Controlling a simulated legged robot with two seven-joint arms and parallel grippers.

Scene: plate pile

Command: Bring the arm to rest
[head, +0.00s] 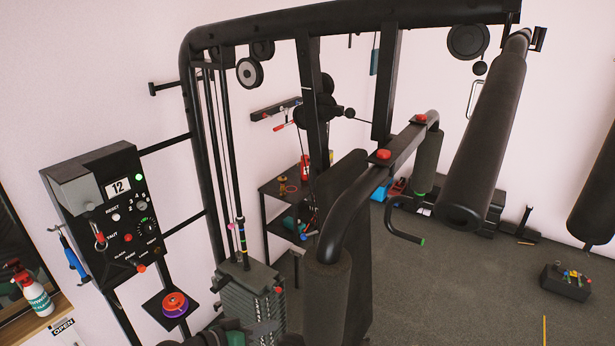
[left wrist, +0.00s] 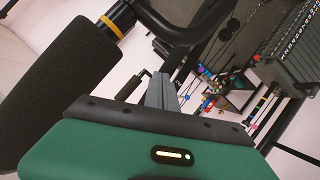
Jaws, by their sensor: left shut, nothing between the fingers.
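The plate stack also shows in the left wrist view (left wrist: 298,50), at the upper right and apart from the fingers. My right gripper is in neither view.
A black machine frame (head: 190,110) with padded rollers (head: 485,130) fills the middle. A control box (head: 115,205) reading 12 stands left, above a small shelf with an orange and purple roll (head: 175,304). A spray bottle (head: 33,290) stands far left.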

